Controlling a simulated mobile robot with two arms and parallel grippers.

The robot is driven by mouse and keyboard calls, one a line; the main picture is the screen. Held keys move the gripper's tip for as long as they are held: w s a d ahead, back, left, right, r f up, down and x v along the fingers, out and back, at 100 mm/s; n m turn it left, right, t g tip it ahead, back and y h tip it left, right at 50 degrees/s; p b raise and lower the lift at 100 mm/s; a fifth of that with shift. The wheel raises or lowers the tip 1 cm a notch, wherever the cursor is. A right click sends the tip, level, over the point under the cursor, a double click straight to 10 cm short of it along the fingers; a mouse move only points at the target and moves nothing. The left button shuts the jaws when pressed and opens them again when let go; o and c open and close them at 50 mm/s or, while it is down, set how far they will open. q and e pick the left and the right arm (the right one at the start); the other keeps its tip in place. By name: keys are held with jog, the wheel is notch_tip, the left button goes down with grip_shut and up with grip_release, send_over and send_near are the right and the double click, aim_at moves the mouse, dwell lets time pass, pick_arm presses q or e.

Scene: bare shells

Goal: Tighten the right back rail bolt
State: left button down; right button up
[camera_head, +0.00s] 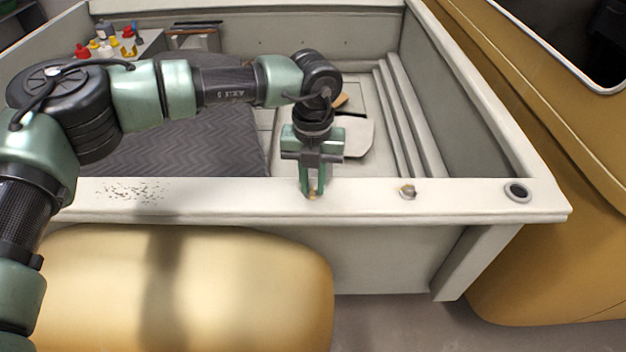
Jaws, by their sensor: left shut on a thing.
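The white back rail (240,199) runs across the middle of the head view. My left gripper (314,194) points straight down onto the rail's top, its fingers shut on a small brassy bolt (314,196) that is mostly hidden between the fingertips. Another small brassy bolt (407,190) stands on the rail to the right of the gripper, apart from it. I cannot tell from this view how far either bolt is screwed in. My right gripper is not in view.
A dark ringed hole (517,191) sits at the rail's right end. A gold rounded panel (190,285) lies in front of the rail. Behind it are a grey ribbed mat (170,145) and several bottles (115,45). A tan body panel (560,130) stands at right.

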pick_arm(q)
jog(key=shift+f+m+b, duration=0.15)
jog(key=shift+m+b, duration=0.25)
jog(key=shift+b, duration=0.3)
jog(key=m+b, duration=0.4)
jog(key=b, duration=0.2)
jog(key=shift+f+m, duration=0.1)
jog(key=shift+m, duration=0.2)
jog(key=m+b, duration=0.3)
jog(key=m, duration=0.1)
jog(key=m+b, duration=0.1)
jog(key=m, duration=0.2)
jog(key=shift+r+b, duration=0.2)
jog(key=shift+b, duration=0.1)
jog(key=m+b, duration=0.1)
jog(key=m, duration=0.2)
jog(key=shift+m, duration=0.4)
jog(key=m, duration=0.3)
jog(key=shift+r+m, duration=0.1)
jog(key=shift+m, duration=0.2)
jog(key=shift+m+b, duration=0.3)
jog(key=shift+m, duration=1.5)
